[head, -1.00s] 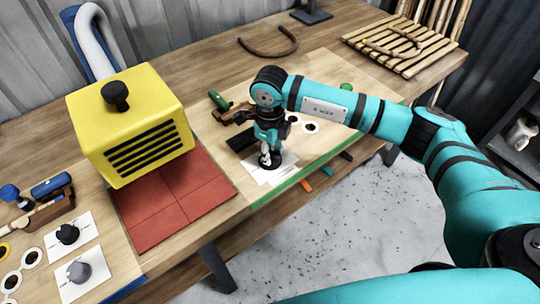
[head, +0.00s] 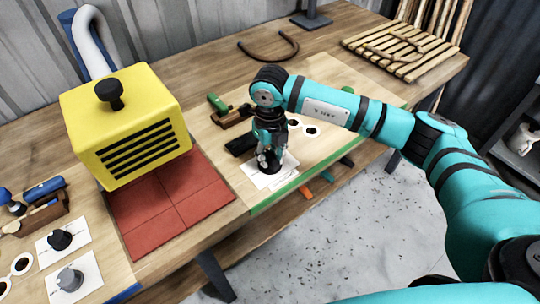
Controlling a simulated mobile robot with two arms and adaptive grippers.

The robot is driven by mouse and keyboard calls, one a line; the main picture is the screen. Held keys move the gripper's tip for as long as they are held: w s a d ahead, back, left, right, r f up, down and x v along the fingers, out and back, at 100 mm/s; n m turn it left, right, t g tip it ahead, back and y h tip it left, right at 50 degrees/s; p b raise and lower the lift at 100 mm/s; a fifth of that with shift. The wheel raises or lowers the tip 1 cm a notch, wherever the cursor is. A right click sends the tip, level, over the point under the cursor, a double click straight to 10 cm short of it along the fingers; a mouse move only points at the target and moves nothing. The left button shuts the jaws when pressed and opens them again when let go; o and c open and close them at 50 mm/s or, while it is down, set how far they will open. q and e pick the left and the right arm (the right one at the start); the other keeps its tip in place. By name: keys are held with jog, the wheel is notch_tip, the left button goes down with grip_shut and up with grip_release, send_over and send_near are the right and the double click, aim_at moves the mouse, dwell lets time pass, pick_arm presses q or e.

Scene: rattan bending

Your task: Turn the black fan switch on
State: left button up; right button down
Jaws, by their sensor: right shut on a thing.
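My right gripper (head: 270,156) points down over a white card (head: 287,174) near the front edge of the bench. It is shut on a round black knob (head: 263,169) that sits on this card, and its fingers hide much of the knob. I cannot read any label there. Another black knob (head: 60,240) sits on a white card at the left, with a grey knob (head: 70,279) on a card in front of it. My left gripper is not in view.
A yellow slatted box (head: 125,120) with a black top knob stands left, behind red tiles (head: 172,205). A green-handled tool (head: 217,103) and a dark block (head: 241,144) lie close to my right gripper. A slatted wooden rack (head: 400,50) is at the back right.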

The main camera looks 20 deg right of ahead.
aim_at(270, 157)
jog(key=shift+w+r, duration=0.1)
jog(key=c, duration=1.2)
grip_release()
jog(key=shift+o, duration=0.2)
notch_tip(270, 157, up, 12)
